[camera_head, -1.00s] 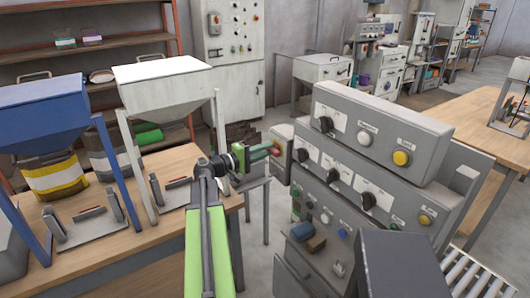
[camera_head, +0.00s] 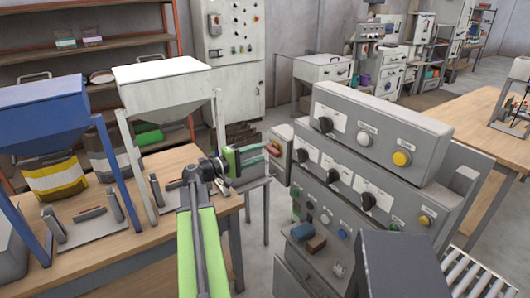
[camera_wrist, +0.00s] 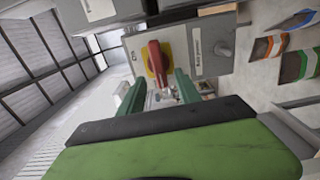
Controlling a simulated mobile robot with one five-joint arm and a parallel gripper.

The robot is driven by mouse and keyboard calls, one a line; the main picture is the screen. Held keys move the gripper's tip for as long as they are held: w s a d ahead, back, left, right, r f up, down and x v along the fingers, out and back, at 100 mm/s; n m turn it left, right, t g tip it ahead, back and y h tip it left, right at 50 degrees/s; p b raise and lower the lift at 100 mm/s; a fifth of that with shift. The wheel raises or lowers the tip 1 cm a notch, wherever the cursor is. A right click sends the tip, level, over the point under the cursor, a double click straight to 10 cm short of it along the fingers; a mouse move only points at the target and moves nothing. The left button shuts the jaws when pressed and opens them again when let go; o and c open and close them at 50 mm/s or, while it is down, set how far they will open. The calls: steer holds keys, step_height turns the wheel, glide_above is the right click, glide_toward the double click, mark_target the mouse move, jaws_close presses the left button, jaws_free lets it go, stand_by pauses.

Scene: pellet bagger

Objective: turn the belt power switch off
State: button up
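A red switch handle (camera_wrist: 155,60) on a yellow plate sits on a grey box face in the wrist view. A white label (camera_wrist: 195,45) is beside it, too small to read. My gripper (camera_wrist: 161,82) is open, with its two green fingers apart just short of the handle, which shows above and between the fingertips. In the head view my gripper (camera_head: 261,154) points right at the small grey box (camera_head: 281,152) on the left end of the control console (camera_head: 360,165). The box's switch face is mostly hidden there.
The console carries several knobs and yellow buttons. A white hopper (camera_head: 162,75) and a blue hopper (camera_head: 45,105) stand on the wooden bench (camera_head: 150,255) left of my arm. Floor shows behind the gripper.

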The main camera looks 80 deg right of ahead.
steer(key=v, duration=1.3)
steer(key=shift+w+a, duration=0.25)
steer(key=w+a+n+t+h, duration=0.1)
steer(key=w+a+t, duration=0.15)
steer(key=w, duration=0.45)
steer(key=w+a+n+t+h, duration=0.1)
steer(key=w+a+n+h, duration=0.1)
steer(key=w+a, duration=0.35)
steer(key=w+a+f+n+t+y, duration=0.1)
steer(key=w+a+f+n+t, duration=0.2)
steer(key=w+a, duration=0.45)
steer(key=w+a+f+t+y, duration=0.1)
steer(key=w+a+f+t, duration=0.2)
steer(key=w+a+f, duration=0.4)
steer(key=w+a+f+n+t+y, duration=0.1)
steer(key=w+a+f+t+y, duration=0.2)
steer(key=a, duration=0.6)
steer(key=w+a+f+n+t+y, duration=0.1)
steer(key=w+a+f+n+y, duration=0.1)
steer(key=w+a+f, duration=0.45)
steer(key=s+a+f+y, duration=0.1)
steer(key=a+y, duration=0.3)
steer(key=a, duration=0.7)
steer(key=s+a+f+y, duration=0.1)
steer(key=a+f+y, duration=0.2)
steer(key=a, duration=0.8)
steer(key=shift+s+a+f+y, duration=0.15)
steer(key=shift+s+a+y, duration=0.1)
steer(key=shift+y, duration=0.35)
